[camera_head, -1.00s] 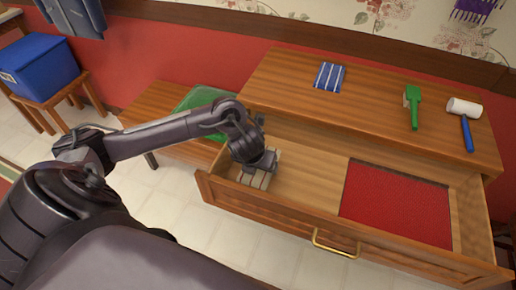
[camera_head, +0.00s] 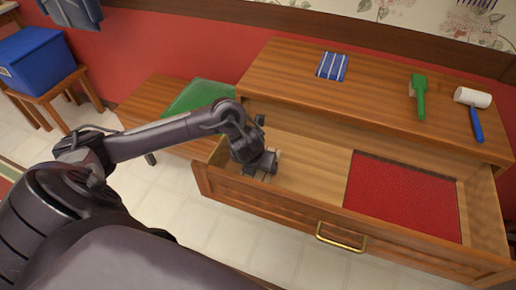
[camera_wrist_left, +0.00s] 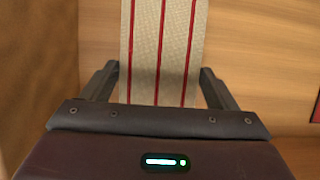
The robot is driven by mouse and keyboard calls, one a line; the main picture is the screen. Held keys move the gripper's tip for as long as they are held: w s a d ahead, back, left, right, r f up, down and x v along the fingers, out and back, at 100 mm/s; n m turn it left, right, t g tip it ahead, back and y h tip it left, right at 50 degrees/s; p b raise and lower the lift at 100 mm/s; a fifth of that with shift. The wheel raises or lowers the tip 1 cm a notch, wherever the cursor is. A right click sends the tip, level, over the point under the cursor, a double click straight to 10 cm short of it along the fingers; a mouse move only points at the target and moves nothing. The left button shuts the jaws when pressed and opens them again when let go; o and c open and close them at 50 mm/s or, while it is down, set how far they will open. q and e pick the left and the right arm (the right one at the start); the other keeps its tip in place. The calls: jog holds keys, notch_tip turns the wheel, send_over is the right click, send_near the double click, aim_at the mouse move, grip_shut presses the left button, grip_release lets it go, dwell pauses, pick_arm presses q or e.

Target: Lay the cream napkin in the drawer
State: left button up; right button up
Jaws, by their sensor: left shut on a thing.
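The cream napkin (camera_wrist_left: 176,50) has thin red stripes and shows between the fingers of my left gripper (camera_wrist_left: 160,85) in the left wrist view. My left gripper is shut on it. In the head view, my left gripper (camera_head: 262,163) is low inside the left part of the open drawer (camera_head: 275,211). Only a small pale bit of the napkin (camera_head: 278,153) shows there; the gripper hides the rest. I cannot tell whether the napkin touches the drawer floor. My right gripper is in neither view.
A red mat-like area (camera_head: 403,197) covers the right part of the drawer floor. A blue striped cloth (camera_head: 332,67), a green brush-like tool (camera_head: 418,98) and a white-headed mallet (camera_head: 472,104) lie on the cabinet top. A green cushion (camera_head: 200,95) is on the bench at left.

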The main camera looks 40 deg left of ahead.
pick_arm(q)
jog(key=shift+f, duration=0.15)
jog(key=shift+f+b, duration=0.95)
jog(key=shift+f, duration=0.05)
dwell(0.4)
jog(key=o, duration=1)
jog(key=shift+r, duration=0.15)
